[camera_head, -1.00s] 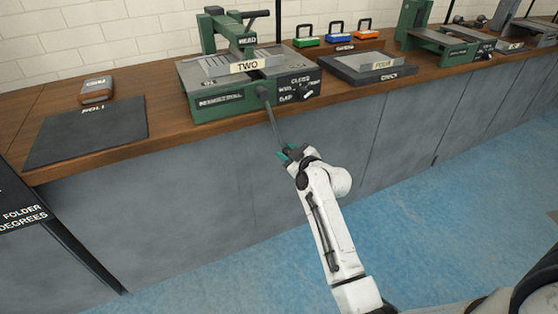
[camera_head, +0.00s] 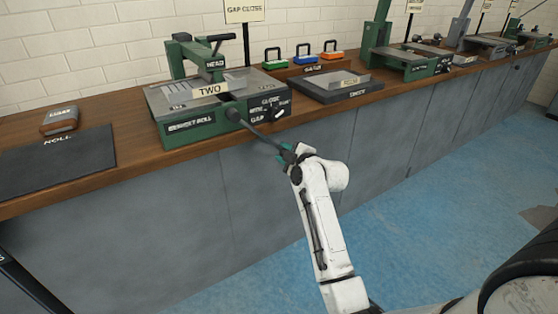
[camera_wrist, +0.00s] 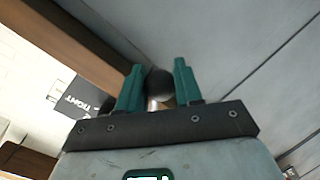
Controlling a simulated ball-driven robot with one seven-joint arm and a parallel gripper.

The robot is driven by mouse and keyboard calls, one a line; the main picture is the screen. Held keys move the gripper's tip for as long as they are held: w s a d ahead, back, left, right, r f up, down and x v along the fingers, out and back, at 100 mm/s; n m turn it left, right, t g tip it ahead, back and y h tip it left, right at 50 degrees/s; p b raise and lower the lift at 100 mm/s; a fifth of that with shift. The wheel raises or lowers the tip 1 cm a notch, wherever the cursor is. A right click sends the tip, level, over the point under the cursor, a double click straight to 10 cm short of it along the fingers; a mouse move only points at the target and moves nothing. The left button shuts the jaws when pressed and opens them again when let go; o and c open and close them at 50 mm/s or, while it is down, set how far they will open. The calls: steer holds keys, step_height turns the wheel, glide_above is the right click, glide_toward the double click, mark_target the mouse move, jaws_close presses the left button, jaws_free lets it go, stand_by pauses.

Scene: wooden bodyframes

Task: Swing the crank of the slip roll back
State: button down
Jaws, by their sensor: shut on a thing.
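The slip roll (camera_head: 190,127) is a green machine with a grey top and a "TWO" plate, standing on the wooden bench. Its dark crank (camera_head: 260,135) runs from a hub on the front face down and to the right, past the bench edge. My gripper (camera_head: 291,154) is at the crank's outer end, in front of the bench. In the wrist view my gripper's teal fingers (camera_wrist: 156,88) stand on both sides of the dark round crank knob (camera_wrist: 159,83), shut on it. The fingers partly hide the knob in the head view.
A selector knob (camera_head: 279,113) sits on the machine's front right. A dark mat (camera_head: 55,165) lies left, with a small brown block (camera_head: 60,120) behind it. A grey plate on a dark base (camera_head: 325,88) is to the right. Grey cabinet fronts (camera_head: 190,220) stand below; blue floor is open.

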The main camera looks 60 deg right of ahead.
steer(key=shift+s+d+r+n+h, duration=0.45)
steer(key=shift+s+d+r, duration=0.2)
steer(key=shift+d+r, duration=0.2)
steer(key=shift+d, duration=0.1)
steer(key=c, duration=0.8)
jaws_free()
steer(key=shift+r, duration=0.1)
steer(key=shift+y, duration=0.25)
steer(key=p+v, duration=0.2)
steer(key=v, duration=0.8)
steer(key=shift+s+a+r, duration=0.1)
steer(key=shift+s+a, duration=0.15)
steer(key=shift+a, duration=0.1)
